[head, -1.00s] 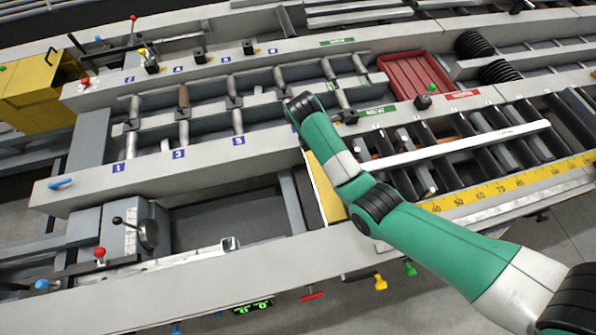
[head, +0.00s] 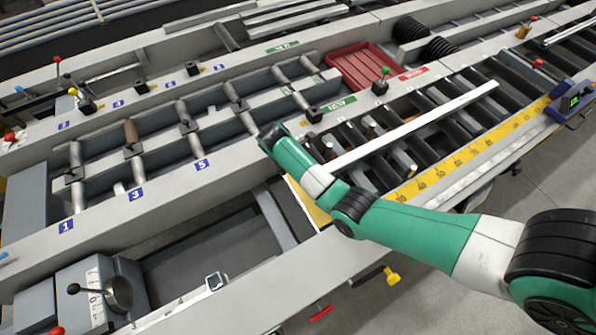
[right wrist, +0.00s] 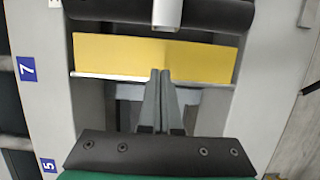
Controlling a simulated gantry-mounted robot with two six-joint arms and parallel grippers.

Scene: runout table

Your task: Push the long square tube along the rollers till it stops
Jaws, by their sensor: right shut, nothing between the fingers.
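The long square tube (head: 420,125) is pale grey-white and lies along the dark rollers in the head view, right of my right arm. Its near end (right wrist: 168,12) shows at the top of the right wrist view. My right gripper (right wrist: 160,72) is shut and empty, its fingertips at the near edge of a yellow plate (right wrist: 150,55). The fingertips appear apart from the tube end, with yellow plate between them in that view. In the head view my right arm hides these fingers. My left gripper is not in view.
Dark rollers (head: 520,75) continue to the far right. A yellow measuring scale (head: 460,160) runs along their front, with a dark blue unit (head: 572,102) beside it. A red tray (head: 362,67) and a green-knobbed lever (head: 381,82) stand behind. A numbered roller rack (head: 160,140) lies left.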

